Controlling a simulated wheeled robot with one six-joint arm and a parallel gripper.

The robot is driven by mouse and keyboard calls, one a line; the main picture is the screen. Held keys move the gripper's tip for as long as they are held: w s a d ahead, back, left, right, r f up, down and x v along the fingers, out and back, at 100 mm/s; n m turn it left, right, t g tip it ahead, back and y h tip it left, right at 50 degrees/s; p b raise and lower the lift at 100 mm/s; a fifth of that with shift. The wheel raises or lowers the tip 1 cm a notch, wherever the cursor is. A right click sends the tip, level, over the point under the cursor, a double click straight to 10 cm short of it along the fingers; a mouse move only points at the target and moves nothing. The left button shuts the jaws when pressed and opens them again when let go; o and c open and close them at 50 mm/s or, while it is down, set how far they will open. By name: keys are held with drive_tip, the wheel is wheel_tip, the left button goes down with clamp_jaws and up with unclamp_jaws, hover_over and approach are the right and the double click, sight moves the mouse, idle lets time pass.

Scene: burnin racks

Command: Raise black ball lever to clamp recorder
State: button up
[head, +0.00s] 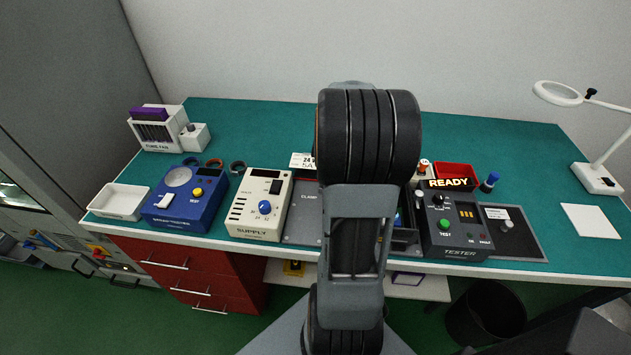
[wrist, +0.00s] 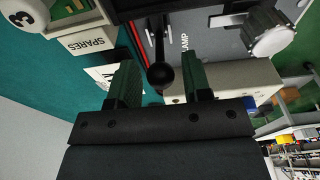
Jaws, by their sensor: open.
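The black ball lever (wrist: 161,75) shows in the wrist view, its ball at the near end of a thin dark rod. My gripper (wrist: 161,68) is open, with one green-padded finger on each side of the ball. I see gaps on both sides, and nothing is gripped. The lever's rod runs up to the grey clamp plate (wrist: 212,52), marked CLAMP. In the head view, part of the clamp plate (head: 301,226) shows left of my arm. My arm hides the lever and gripper there. I cannot make out the recorder for certain.
The cream supply unit (head: 260,205) stands left of the clamp plate, and the black tester (head: 453,226) with its READY sign stands right. A grey round knob (wrist: 270,32) and the SPARES box (wrist: 90,40) lie near my gripper. The green bench (head: 530,150) has free room at the back right.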

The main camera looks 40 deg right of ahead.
drive_tip(key=shift+r+p, duration=3.15)
drive_tip(key=shift+r, duration=1.35)
